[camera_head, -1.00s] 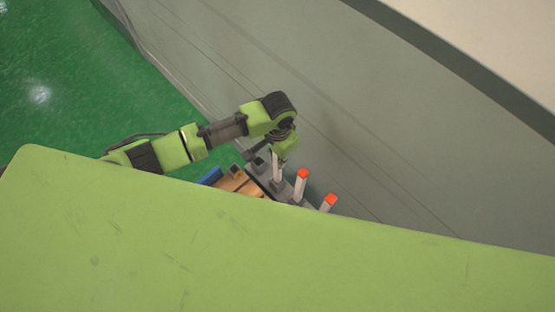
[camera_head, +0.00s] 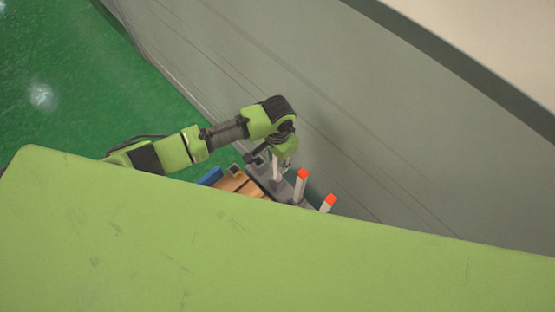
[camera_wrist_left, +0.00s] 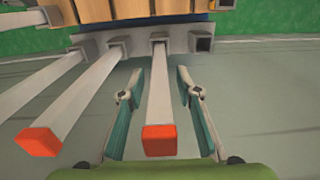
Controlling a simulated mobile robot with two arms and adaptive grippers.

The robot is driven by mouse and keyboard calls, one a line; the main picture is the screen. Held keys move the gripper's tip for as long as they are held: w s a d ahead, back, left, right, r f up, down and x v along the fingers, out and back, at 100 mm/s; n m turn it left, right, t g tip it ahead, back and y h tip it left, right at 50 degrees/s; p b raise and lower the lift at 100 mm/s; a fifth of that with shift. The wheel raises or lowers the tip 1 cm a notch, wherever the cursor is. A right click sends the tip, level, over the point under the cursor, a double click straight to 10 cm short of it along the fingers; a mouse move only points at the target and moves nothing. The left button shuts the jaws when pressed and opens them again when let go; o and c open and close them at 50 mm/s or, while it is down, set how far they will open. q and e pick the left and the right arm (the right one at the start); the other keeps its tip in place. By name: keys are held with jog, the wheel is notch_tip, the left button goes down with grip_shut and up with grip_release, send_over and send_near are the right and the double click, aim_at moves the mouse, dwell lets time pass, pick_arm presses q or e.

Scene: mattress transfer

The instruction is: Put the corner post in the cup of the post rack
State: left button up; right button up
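A corner post (camera_wrist_left: 158,95), a pale square bar with an orange-red end, stands in a cup of the grey post rack (camera_wrist_left: 180,40) in the left wrist view. My left gripper (camera_wrist_left: 160,97) is open, with one finger on each side of this post and a gap to both. In the head view, the left gripper (camera_head: 282,160) is at the rack by a pale post (camera_head: 277,170). Two more orange-tipped posts (camera_head: 301,183) (camera_head: 328,203) stand beside it. The rightmost cup (camera_wrist_left: 203,38) looks empty. My right gripper is not in view.
Wooden blocks (camera_head: 238,184) and a blue part (camera_head: 211,176) lie beside the rack. A large green surface (camera_head: 250,250) hides the near part of the head view. Green floor (camera_head: 60,80) is clear at upper left.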

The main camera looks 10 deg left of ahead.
pick_arm(q)
notch_tip(320, 180, up, 12)
dwell(0.4)
dwell(0.5)
